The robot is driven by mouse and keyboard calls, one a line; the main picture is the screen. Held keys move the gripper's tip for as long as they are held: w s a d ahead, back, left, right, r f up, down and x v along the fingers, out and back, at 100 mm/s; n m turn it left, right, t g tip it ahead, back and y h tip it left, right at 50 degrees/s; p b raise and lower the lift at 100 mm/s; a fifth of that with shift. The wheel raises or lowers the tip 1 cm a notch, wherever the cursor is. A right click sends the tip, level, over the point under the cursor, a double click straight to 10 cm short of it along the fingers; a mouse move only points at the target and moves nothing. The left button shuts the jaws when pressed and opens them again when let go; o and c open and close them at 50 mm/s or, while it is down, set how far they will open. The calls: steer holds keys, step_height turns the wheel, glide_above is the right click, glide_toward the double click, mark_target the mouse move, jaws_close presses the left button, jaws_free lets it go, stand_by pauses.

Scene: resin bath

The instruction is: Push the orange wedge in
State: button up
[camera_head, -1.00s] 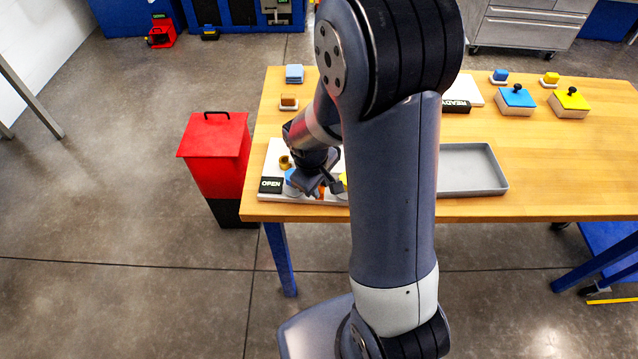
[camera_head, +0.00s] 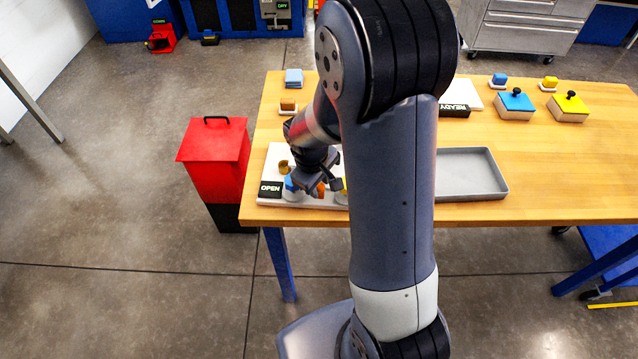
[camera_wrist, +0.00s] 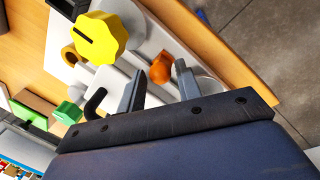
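The orange wedge (camera_wrist: 161,68) shows in the wrist view as a small rounded orange piece at the white fixture, just beyond my fingertips. In the head view only a bit of the orange wedge (camera_head: 321,189) shows under my gripper (camera_head: 318,182). In the wrist view the two fingers of my gripper (camera_wrist: 160,78) stand apart, one on each side of the wedge in the picture, with nothing held between them. I cannot tell whether they touch it. The white fixture (camera_head: 277,155) lies at the table's front left and is partly hidden by my arm.
A yellow knob (camera_wrist: 100,38) stands close to the fingers. A blue piece (camera_head: 290,184) and an OPEN sign (camera_head: 270,189) sit at the fixture. A grey tray (camera_head: 470,195) lies to the right. A red bin (camera_head: 213,155) stands left of the wooden table (camera_head: 560,205).

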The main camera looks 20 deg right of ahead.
steer(key=shift+o, duration=1)
steer(key=shift+s, duration=0.1)
